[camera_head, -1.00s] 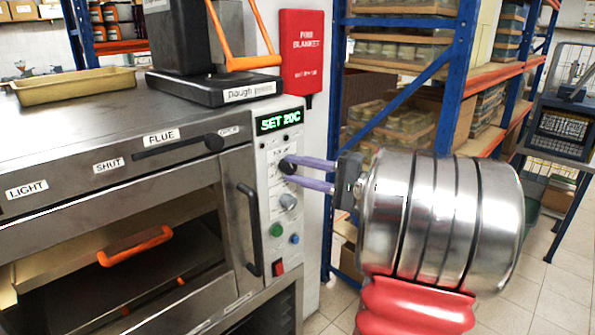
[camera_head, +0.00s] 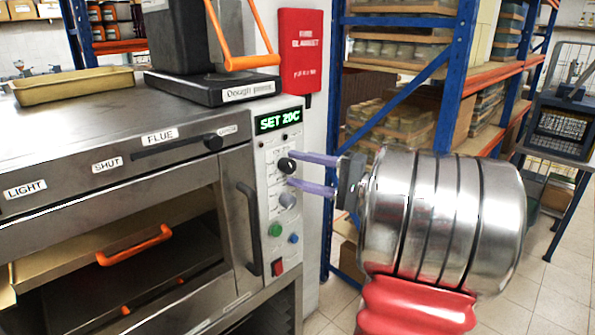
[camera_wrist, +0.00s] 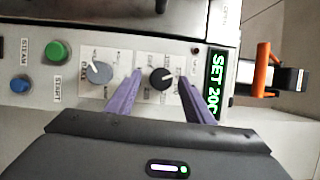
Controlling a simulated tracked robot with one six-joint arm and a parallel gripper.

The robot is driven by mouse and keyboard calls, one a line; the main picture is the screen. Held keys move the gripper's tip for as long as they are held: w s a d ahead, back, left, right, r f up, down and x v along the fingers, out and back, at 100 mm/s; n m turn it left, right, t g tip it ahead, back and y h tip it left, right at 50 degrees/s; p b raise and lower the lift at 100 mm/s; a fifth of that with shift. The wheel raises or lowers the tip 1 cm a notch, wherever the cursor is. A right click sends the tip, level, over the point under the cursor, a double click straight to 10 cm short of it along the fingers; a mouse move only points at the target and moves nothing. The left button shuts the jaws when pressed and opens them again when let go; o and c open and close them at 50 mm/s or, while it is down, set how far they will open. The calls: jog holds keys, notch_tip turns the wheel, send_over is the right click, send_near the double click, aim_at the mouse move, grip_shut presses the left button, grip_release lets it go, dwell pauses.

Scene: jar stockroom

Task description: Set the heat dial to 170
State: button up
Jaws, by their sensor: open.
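A black dial (camera_head: 287,165) and a grey dial (camera_head: 287,200) sit on the oven's control panel, below a green display (camera_head: 279,121) reading SET 20C. The same black dial (camera_wrist: 162,79) and grey dial (camera_wrist: 99,72) show in the wrist view. My gripper (camera_head: 293,171) is open. In the wrist view its purple fingers stand on either side of the black dial, with gaps between fingers and dial. The tip depth is hard to judge.
A green button (camera_head: 275,230), a blue button (camera_head: 294,239) and a red switch (camera_head: 279,267) lie lower on the panel. The oven handle (camera_head: 249,228) stands out left of the panel. A blue-framed shelf (camera_head: 455,100) with jars stands behind my arm.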

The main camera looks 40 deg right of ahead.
jog(key=v, duration=1.3)
jog(key=w+a+f+n+g+y, duration=0.1)
jog(key=w+a+f+n+g, duration=0.2)
jog(key=a, duration=0.7)
jog(key=w+a+f+g, duration=0.3)
jog(key=a+g, duration=0.2)
jog(key=a, duration=0.5)
jog(key=s+a+f+n+g+h, duration=0.1)
jog(key=s+a+f+n+h, duration=0.2)
jog(key=a, duration=0.6)
jog(key=s+a+f+n+g+h, duration=0.2)
jog(key=s+a+f+n+h, duration=0.2)
jog(key=a, duration=0.5)
jog(key=shift+s+f+n+h, duration=0.2)
jog(key=shift+s+n+h, duration=0.6)
jog(key=shift+s+n, duration=0.7)
jog(key=shift+w, duration=0.25)
